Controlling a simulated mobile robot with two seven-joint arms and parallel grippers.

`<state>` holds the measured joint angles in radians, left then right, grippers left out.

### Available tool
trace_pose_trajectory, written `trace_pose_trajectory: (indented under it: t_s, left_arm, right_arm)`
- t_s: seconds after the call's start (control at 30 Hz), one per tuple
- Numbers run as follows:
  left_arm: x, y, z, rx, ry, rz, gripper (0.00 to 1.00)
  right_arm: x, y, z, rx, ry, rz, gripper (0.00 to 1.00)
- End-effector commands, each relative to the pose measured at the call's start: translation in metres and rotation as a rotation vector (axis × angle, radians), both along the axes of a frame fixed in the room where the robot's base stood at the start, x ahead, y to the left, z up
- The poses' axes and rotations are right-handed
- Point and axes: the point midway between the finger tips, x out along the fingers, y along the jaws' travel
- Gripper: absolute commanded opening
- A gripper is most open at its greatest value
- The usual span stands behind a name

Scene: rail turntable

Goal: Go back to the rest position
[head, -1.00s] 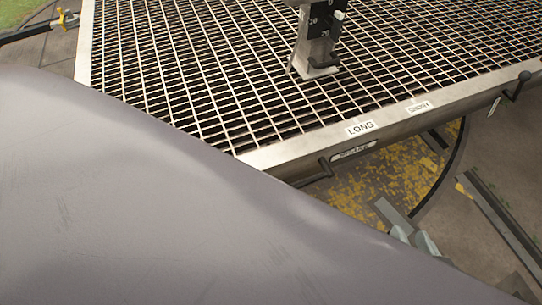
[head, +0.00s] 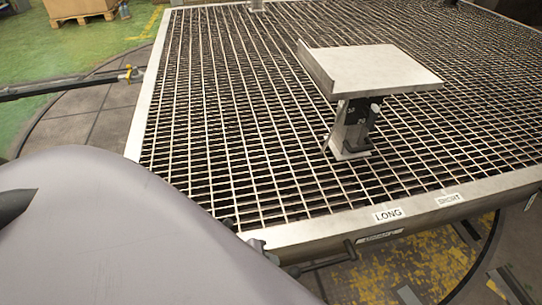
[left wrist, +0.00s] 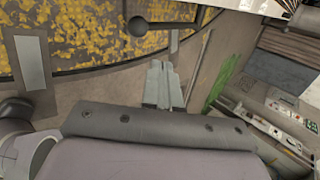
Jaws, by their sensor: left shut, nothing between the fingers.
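My left gripper (left wrist: 160,84) shows in the left wrist view as two pale grey fingers close together, shut and empty, over the brown floor. My right gripper is not in view.
The wide grated table (head: 225,150) has a metal rim with LONG and SHORT labels. A tilted plate (head: 385,70) stands on a scaled post (head: 352,130) upon it. A bar with a yellow fitting (head: 128,74) is at left. Cardboard box (head: 80,8) stands behind.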

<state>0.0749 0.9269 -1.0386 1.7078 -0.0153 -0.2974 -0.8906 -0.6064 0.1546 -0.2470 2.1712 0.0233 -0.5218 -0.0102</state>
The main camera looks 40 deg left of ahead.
Motion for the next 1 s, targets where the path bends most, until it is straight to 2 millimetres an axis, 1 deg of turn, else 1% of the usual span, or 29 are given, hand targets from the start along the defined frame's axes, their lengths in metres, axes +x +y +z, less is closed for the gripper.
trace_pose_trajectory:
  t_s: [0.33,0.37,0.47,0.57,0.6,0.67,0.7,0.77,0.83,0.9,1.0]
  left_arm:
    - [0.0,-0.002,0.0,-0.003,0.001,0.004,0.0]
    - [0.0,-0.004,0.001,-0.01,0.003,0.011,0.0]
    - [0.0,-0.024,0.008,-0.06,0.026,0.078,0.0]
    - [0.0,-0.055,0.025,-0.161,0.077,0.23,0.0]
    - [0.0,-0.067,0.035,-0.211,0.107,0.313,0.0]
    - [-0.001,-0.08,0.051,-0.289,0.159,0.455,0.0]
    - [-0.002,-0.084,0.062,-0.338,0.196,0.554,0.0]
    - [-0.006,-0.087,0.077,-0.411,0.253,0.708,0.0]
    - [-0.012,-0.083,0.092,-0.484,0.322,0.89,0.0]
    - [-0.022,-0.074,0.103,-0.541,0.385,1.061,0.0]
    - [-0.037,-0.059,0.115,-0.602,0.456,1.271,0.0]
  right_arm:
    - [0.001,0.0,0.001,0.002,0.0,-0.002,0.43]
    - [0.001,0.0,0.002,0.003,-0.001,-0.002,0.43]
    - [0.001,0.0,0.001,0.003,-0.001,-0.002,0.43]
    - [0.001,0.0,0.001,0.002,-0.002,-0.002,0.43]
    - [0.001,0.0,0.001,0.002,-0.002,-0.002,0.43]
    - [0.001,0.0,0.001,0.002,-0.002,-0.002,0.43]
    - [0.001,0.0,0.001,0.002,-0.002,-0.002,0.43]
    - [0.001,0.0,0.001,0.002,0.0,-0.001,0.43]
    - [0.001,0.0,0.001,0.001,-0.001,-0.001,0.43]
    - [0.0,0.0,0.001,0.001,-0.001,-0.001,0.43]
    - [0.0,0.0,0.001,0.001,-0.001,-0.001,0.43]
